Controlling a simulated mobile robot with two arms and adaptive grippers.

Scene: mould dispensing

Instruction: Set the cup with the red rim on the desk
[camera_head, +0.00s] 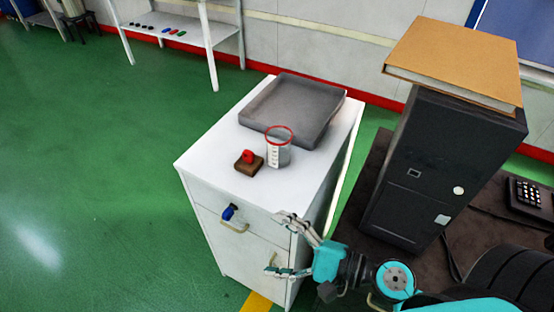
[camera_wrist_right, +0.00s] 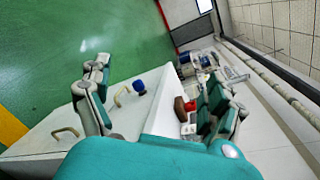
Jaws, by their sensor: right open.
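The cup with the red rim (camera_head: 278,155) stands upright on the white cabinet (camera_head: 212,158). It is clear, with white markings on its side. My right gripper (camera_head: 280,246) is open and empty in front of the cabinet, lower than its top and apart from the cup. Its spread fingers also show in the right wrist view (camera_wrist_right: 155,85), where I cannot clearly make out the cup. The dark brown desk top (camera_head: 480,232) is at the right. My left gripper is not in view.
A grey tray (camera_head: 259,109) lies behind the cup. A brown block (camera_head: 245,168) with a red knob stands close to the cup's left. On the desk are a black computer tower (camera_head: 440,165) with a large book (camera_head: 455,60) on top, and a keypad phone (camera_head: 526,195).

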